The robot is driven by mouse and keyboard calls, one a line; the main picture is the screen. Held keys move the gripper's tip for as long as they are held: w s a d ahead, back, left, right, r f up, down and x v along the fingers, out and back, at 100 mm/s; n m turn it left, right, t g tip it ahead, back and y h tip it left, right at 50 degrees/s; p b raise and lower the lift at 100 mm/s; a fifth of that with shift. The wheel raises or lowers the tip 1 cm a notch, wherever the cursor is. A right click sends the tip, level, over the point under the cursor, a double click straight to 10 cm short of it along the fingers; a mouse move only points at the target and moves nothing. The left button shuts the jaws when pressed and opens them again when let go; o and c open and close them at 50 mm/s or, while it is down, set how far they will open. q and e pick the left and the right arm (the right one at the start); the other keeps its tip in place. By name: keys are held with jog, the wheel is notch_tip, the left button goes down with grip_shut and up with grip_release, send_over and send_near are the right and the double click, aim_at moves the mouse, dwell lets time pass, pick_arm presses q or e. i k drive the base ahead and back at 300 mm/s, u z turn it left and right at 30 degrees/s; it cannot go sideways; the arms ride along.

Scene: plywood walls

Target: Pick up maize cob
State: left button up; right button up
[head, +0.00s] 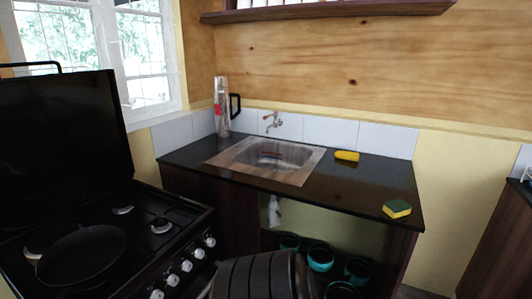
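The maize cob (347,156) is a small yellow, elongated thing. It lies on its side on the black countertop (350,190), to the right of the sink and towards the back wall tiles. Nothing covers it in the head view. Neither of my grippers shows in this view, so I cannot see where they are relative to the cob.
A yellow and green sponge (397,209) lies near the counter's front right corner. The metal sink (268,157) is left of the cob. A stove (150,235) with a pan (80,257) stands at left. Teal-rimmed pots (320,258) sit below. A dark ribbed shape (262,278) is unclear.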

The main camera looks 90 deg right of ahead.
aim_at(344, 155)
jog(key=k, duration=2.3)
jog(key=z, duration=1.65)
